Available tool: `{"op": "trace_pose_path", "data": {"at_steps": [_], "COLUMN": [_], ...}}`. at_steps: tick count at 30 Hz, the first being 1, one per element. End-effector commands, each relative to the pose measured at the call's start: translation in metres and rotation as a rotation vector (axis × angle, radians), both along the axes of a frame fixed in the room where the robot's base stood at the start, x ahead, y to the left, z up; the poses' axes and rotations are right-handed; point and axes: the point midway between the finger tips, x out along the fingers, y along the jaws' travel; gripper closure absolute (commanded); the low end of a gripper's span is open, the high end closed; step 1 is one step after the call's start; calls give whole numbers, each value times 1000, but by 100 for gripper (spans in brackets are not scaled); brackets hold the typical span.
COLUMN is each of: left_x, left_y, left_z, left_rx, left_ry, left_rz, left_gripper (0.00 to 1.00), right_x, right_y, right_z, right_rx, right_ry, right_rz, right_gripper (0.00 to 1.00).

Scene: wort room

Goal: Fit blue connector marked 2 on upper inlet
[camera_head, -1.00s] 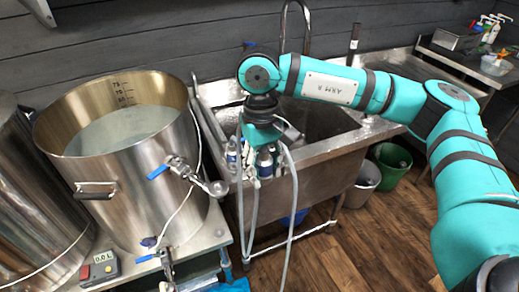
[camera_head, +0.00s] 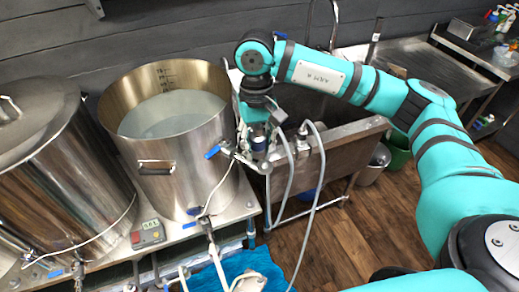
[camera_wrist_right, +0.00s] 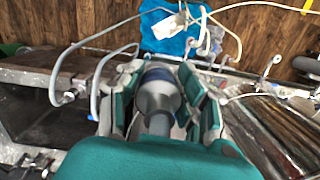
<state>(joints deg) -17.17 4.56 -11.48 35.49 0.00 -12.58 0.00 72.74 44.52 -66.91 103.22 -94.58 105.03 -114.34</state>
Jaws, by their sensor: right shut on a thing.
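My right gripper (camera_head: 258,138) is shut on a grey connector with a dark blue band (camera_head: 259,146). In the right wrist view the connector (camera_wrist_right: 160,88) sits between the two teal-padded fingers (camera_wrist_right: 160,100). Its marking cannot be read. In the head view it is held close to the blue-handled upper valve fitting (camera_head: 228,151) on the open steel kettle (camera_head: 178,155). The gripper partly hides this spot, and I cannot tell whether connector and fitting touch. A lower blue-handled valve (camera_head: 196,211) is near the kettle's base. My left gripper is not in view.
Grey hoses (camera_head: 290,175) hang beside the gripper, one from a fitting on the rim of the steel sink (camera_head: 340,150). A lidded steel vessel (camera_head: 60,160) stands left. A control box (camera_head: 148,233) is on the stand. A blue cloth (camera_head: 240,265) lies on the floor.

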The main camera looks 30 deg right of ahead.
Motion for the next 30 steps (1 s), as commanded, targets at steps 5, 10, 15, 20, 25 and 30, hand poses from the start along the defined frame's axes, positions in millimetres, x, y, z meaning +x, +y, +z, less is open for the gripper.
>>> {"op": "trace_pose_path", "data": {"at_steps": [5, 10, 15, 20, 25, 30], "left_x": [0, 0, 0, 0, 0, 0], "left_y": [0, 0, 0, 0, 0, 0], "left_z": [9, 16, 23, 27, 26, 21], "left_rx": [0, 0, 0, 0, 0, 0], "left_ry": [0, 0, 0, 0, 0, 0], "left_rz": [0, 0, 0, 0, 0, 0], "left_gripper": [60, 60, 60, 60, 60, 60], "right_x": [16, 30, 41, 46, 47, 47], "right_y": [-8, -20, -36, -49, -52, -52], "right_z": [-1, -5, -15, -23, -30, -40], "right_rx": [5, 7, 6, 2, 0, 0], "right_ry": [3, 8, 20, 31, 33, 33], "right_rz": [-71, -153, -246, -315, -332, -331], "right_gripper": [100, 100, 100, 100, 100, 100]}}
